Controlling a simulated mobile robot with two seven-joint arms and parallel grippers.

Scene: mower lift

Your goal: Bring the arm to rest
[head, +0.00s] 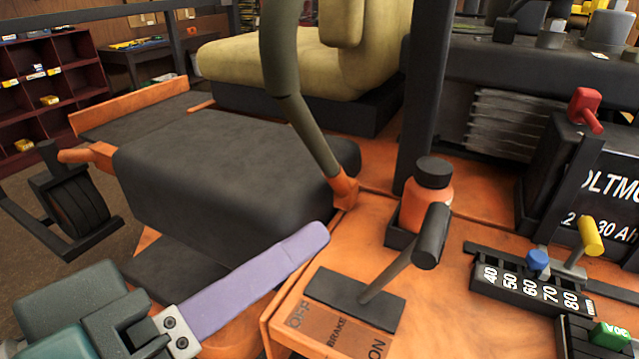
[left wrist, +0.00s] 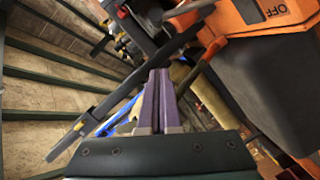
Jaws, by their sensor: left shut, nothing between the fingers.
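My left gripper (head: 316,236) comes in from the lower left in the head view, its long purple fingers pressed together with nothing between them. In the left wrist view the same shut fingers (left wrist: 158,76) point up the picture. The tips are in front of the mower's orange console, left of the black brake lever (head: 405,262), and appear apart from it. The lever leans up to the right from its base plate marked OFF, BRAKE and ON. My right gripper is in neither view.
An orange bottle (head: 426,196) with a black cap stands behind the lever. A height scale (head: 530,290) with blue and yellow knobs lies right. A red-handled lever (head: 585,110) rises near the battery. A dark olive bar (head: 290,90) stands behind the gripper. A dark red shelf (head: 50,85) is far left.

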